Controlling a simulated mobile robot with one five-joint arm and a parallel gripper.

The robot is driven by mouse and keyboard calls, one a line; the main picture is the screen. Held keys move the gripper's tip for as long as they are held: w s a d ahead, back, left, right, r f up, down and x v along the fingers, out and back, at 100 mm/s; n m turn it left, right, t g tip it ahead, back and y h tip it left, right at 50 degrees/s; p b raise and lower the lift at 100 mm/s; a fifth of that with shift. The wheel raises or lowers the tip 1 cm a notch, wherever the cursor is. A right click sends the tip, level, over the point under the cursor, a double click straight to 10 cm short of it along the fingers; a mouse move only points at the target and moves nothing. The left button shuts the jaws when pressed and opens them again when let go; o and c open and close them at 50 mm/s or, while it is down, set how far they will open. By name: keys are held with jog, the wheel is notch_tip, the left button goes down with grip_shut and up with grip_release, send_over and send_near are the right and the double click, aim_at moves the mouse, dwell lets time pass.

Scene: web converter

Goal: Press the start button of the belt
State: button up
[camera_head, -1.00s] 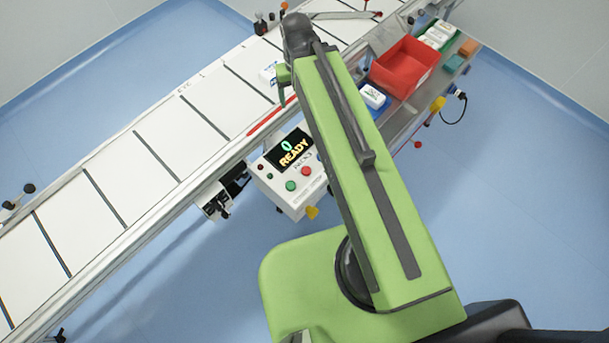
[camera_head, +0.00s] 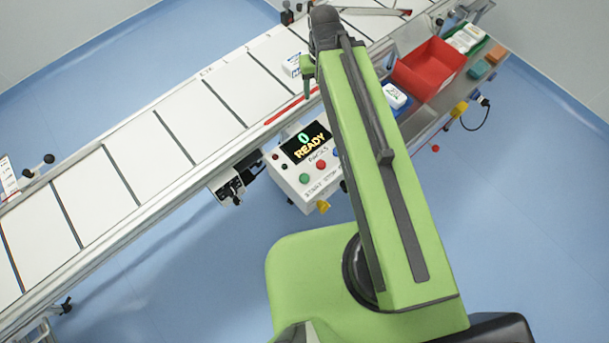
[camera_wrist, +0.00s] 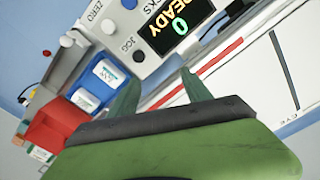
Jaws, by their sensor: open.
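The control box (camera_head: 330,184) hangs at the near side of the belt (camera_head: 130,160). Its display (camera_head: 305,144) reads "0 READY". On its face are a green button (camera_head: 304,178), above worn-looking START STOP lettering, and a red button (camera_head: 320,165). The wrist view shows the box's other end, with the display (camera_wrist: 175,22), a white button (camera_wrist: 107,27) and a black button (camera_wrist: 138,56); the green button is out of that view. My gripper (camera_wrist: 160,92) is open, its two fingers apart with nothing between them. In the head view my arm hides the box's right end.
A white packet (camera_head: 291,66) lies on the belt beside my arm's end. A red bin (camera_head: 428,68) and a white packet on blue (camera_head: 396,96) stand on a side shelf at right. Yellow knobs jut from the frame. The floor left of the box is clear.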

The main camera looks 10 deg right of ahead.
grip_shut()
dwell(1.4)
